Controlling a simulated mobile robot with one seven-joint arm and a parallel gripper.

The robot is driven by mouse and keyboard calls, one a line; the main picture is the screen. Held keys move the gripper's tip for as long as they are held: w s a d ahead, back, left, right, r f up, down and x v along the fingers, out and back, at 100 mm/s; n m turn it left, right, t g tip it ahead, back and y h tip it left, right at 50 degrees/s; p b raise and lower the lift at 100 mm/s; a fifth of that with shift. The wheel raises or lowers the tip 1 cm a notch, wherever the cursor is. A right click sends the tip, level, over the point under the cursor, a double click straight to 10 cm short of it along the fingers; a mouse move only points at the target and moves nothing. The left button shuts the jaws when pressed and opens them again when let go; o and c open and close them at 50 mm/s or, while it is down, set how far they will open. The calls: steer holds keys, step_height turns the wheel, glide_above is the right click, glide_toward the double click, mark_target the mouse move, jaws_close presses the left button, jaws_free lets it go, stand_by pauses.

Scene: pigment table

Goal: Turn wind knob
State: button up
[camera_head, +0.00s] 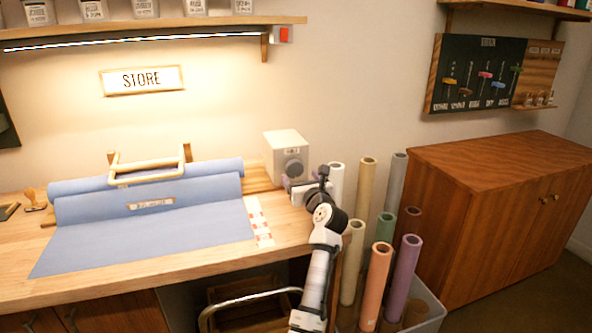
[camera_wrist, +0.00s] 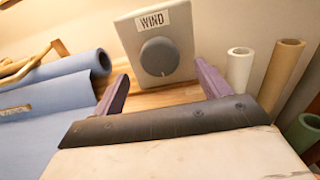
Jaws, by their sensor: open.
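The wind knob (camera_wrist: 159,57) is a round dark grey dial on the front of a pale box (camera_wrist: 178,22) labelled WIND. In the head view the knob (camera_head: 293,168) faces my arm, on the box (camera_head: 284,146) at the right end of the wooden table. My gripper (camera_wrist: 160,84) is open, with its two purple fingers spread wide. The fingertips are below and to either side of the knob in the wrist view, and the knob lies beyond them. Nothing is between the fingers. In the head view my gripper (camera_head: 287,187) is right by the box, partly hidden by my wrist.
Blue cloth rolls (camera_head: 150,205) lie on the table (camera_head: 130,268) left of the box, with a wooden frame (camera_head: 150,168) behind. Several coloured rolls (camera_head: 378,270) stand in a bin right of my arm. A wooden cabinet (camera_head: 490,200) stands further right.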

mark_target(296, 170)
steer(key=shift+x, duration=2.55)
steer(key=c, duration=1)
